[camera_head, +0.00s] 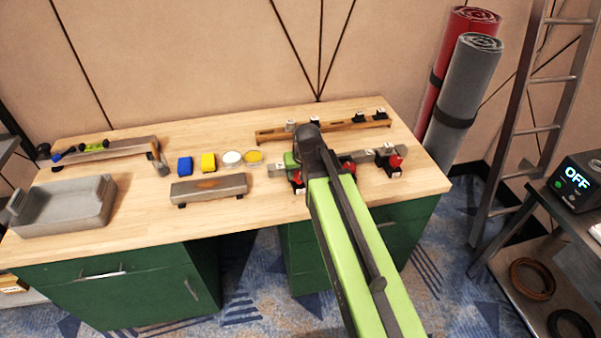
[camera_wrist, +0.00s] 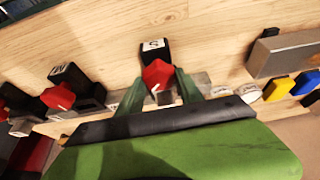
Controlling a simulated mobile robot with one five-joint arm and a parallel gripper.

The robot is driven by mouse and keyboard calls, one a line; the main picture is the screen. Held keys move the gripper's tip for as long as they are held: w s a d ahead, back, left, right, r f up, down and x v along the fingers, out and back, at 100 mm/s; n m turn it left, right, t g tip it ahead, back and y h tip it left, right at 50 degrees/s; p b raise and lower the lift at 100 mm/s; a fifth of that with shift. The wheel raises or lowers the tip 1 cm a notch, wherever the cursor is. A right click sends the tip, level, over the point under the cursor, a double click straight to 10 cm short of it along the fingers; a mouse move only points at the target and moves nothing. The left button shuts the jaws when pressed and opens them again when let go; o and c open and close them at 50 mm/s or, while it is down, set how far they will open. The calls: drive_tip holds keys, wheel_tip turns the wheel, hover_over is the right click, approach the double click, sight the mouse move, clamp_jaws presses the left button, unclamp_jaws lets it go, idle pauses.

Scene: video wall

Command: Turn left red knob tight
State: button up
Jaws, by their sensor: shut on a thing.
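The left red knob (camera_wrist: 158,75) sits on a black block marked "S" in the wrist view. My gripper (camera_wrist: 158,84) has its two green fingers on either side of this knob and is shut on it. A white mark shows on the knob's face. In the head view the left red knob (camera_head: 298,177) is partly hidden by my arm and gripper. Two more red knobs on black blocks stand along the same grey bar: the middle one (camera_wrist: 58,97) and the far one (camera_wrist: 3,111). The right knob shows clearly in the head view (camera_head: 396,161).
A wooden rail (camera_head: 275,134) lies behind the grey bar. A grey block (camera_head: 209,190), blue (camera_head: 185,166) and yellow (camera_head: 208,162) blocks and two small round containers lie left of my gripper. A grey tray (camera_head: 65,222) is at the far left.

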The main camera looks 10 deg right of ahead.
drive_tip(key=m+h, duration=0.1)
drive_tip(key=m, duration=0.1)
drive_tip(key=m+h, duration=0.1)
drive_tip(key=m, duration=0.2)
drive_tip(key=shift+w+a+m+g, duration=0.1)
drive_tip(key=shift+a+m+g, duration=0.1)
drive_tip(key=shift+m+g, duration=0.1)
drive_tip(key=m, duration=0.2)
drive_tip(key=m+g+h, duration=0.1)
drive_tip(key=m, duration=0.2)
drive_tip(key=shift+h, duration=0.3)
drive_tip(key=shift+m+g, duration=0.3)
drive_tip(key=shift+m, duration=0.1)
drive_tip(key=o, duration=1.3)
drive_tip(key=shift+o, duration=0.2)
drive_tip(key=shift+a+r, duration=0.1)
drive_tip(key=shift+r, duration=0.05)
drive_tip(key=p+v, duration=1.6)
drive_tip(key=v, duration=0.1)
